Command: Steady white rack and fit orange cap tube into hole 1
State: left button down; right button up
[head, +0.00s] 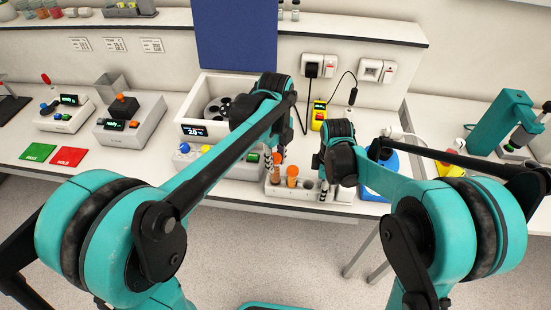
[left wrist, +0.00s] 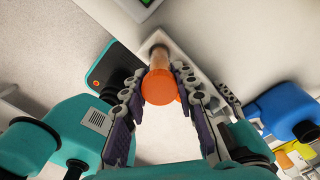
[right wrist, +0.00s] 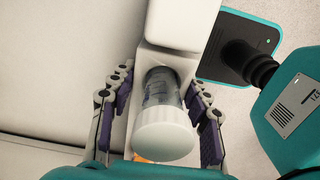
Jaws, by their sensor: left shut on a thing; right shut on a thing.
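The white rack (head: 300,194) stands near the bench's front edge, with dark holes showing at its right part. An orange cap tube (left wrist: 160,86) is between the fingers of my left gripper (head: 279,158); its lower end points at the rack in the left wrist view, and I cannot tell how far it is in a hole. Another orange cap (head: 292,170) shows at the rack in the head view. A white-capped tube (right wrist: 163,130) stands there between those fingers.
A grey box with coloured buttons (head: 190,158) stands left of the rack, and a white machine (head: 205,85) behind it. A blue item (head: 378,182) is close on the right. A yellow device (head: 319,115) is behind. The bench's front edge is near.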

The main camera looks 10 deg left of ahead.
aim_at(276, 169)
pick_arm(q)
jog(key=shift+f, duration=2.3)
dwell(0.4)
jog(key=c, duration=1.1)
grip_release()
jog(key=shift+r, duration=0.15)
notch_tip(276, 169, up, 12)
jog(key=shift+f, duration=0.15)
